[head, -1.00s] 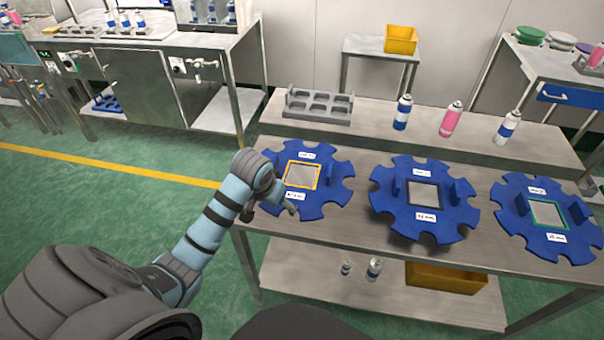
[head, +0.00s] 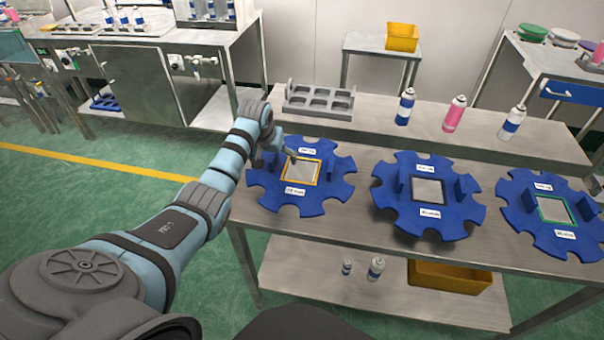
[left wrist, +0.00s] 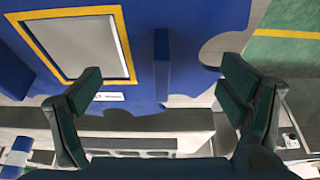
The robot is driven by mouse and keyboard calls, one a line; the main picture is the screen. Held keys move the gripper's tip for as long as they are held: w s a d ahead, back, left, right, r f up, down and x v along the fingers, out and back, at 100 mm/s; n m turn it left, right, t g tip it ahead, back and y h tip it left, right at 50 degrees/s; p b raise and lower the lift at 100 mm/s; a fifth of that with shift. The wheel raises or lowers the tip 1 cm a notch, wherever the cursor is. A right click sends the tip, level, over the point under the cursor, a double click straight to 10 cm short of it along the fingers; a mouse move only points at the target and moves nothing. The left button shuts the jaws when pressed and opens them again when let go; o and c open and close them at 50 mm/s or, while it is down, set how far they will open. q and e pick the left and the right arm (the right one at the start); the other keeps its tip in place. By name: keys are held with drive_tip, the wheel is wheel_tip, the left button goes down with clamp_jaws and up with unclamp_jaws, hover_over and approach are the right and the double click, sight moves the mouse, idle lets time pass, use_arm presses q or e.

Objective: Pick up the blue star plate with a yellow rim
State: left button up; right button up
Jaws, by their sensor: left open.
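The blue star plate with a yellow rim (head: 318,203) lies on the steel table, leftmost of three star plates. Its yellow rim frames a grey square at its centre. In the left wrist view the plate (left wrist: 204,25) fills the upper left, with an upright blue tab (left wrist: 163,62) standing on it. My left gripper (head: 280,157) is over the plate's left side in the head view. In the left wrist view its open fingers (left wrist: 160,82) lie on either side of the tab, with gaps, holding nothing. Whether they are down at the tab's height I cannot tell. My right gripper is not in view.
A star plate with a dark-rimmed square (head: 440,225) and one with a green rim (head: 585,245) lie to the right. On the raised shelf behind stand a grey rack (head: 318,101) and three spray cans, the middle one pink (head: 455,114).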

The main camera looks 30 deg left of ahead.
use_arm(q)
drive_tip(key=shift+x, duration=0.85)
drive_tip(key=shift+c, duration=0.6)
